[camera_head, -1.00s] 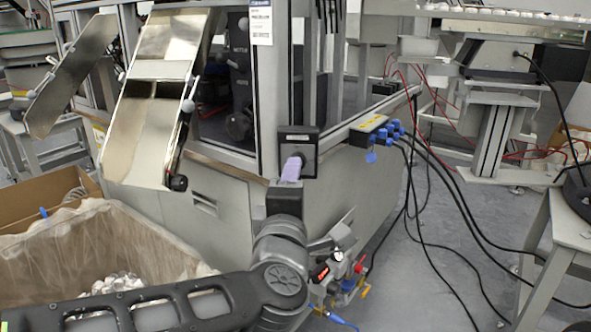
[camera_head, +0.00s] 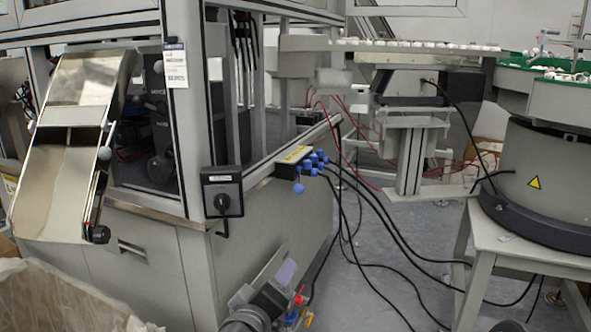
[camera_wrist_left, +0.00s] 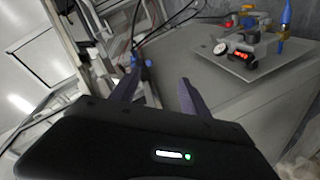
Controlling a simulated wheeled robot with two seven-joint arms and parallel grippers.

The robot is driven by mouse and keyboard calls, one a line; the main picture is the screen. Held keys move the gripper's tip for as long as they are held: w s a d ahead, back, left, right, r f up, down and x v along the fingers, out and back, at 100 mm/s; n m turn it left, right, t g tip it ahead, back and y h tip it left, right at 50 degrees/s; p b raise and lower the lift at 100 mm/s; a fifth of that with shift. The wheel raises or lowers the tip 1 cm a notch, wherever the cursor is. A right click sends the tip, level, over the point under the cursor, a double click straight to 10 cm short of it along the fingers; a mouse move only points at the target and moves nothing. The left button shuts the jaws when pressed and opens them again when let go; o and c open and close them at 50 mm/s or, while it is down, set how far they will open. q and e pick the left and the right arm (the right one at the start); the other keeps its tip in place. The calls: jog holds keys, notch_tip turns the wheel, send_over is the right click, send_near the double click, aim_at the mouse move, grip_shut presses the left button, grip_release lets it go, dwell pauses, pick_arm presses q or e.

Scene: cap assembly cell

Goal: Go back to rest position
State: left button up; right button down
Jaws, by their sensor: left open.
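My left gripper (camera_head: 285,272) is at the bottom of the head view, below and to the right of the black switch box (camera_head: 222,193), and clear of it. Its pale purple fingers are seen edge-on there. In the left wrist view my left gripper (camera_wrist_left: 162,90) has its two fingers spread apart with nothing between them. The switch box has a dark round knob and is fixed to the machine's front corner post. My right gripper is not in view.
A metal chute (camera_head: 55,190) slopes down at the left, above a lined bin (camera_head: 60,300). Blue connectors (camera_head: 315,162) with black cables run to the floor. A feeder bowl (camera_head: 540,180) stands on a table at right. A gauge unit (camera_wrist_left: 240,50) lies near the gripper.

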pick_arm(q)
jog(key=s+f+m+g, duration=0.2)
jog(key=f+m+g, duration=0.15)
jog(key=f, duration=1.15)
jog(key=s+f+m+g, duration=0.2)
jog(key=s+f+g, duration=0.15)
jog(key=f, duration=1.05)
jog(key=s+a+f+g, duration=0.2)
jog(key=s+f+g, duration=0.2)
jog(key=s+f, duration=0.6)
jog(key=s+a+f+g, duration=0.2)
jog(key=s+f+g, duration=0.1)
jog(key=s+f, duration=0.7)
notch_tip(320, 180, up, 37)
jog(key=s+d+p, duration=0.1)
jog(key=p, duration=3.6)
jog(key=shift+d+f+m+g+h, duration=0.15)
jog(key=shift+d+m+g+h, duration=0.1)
jog(key=shift+m+g+h, duration=0.1)
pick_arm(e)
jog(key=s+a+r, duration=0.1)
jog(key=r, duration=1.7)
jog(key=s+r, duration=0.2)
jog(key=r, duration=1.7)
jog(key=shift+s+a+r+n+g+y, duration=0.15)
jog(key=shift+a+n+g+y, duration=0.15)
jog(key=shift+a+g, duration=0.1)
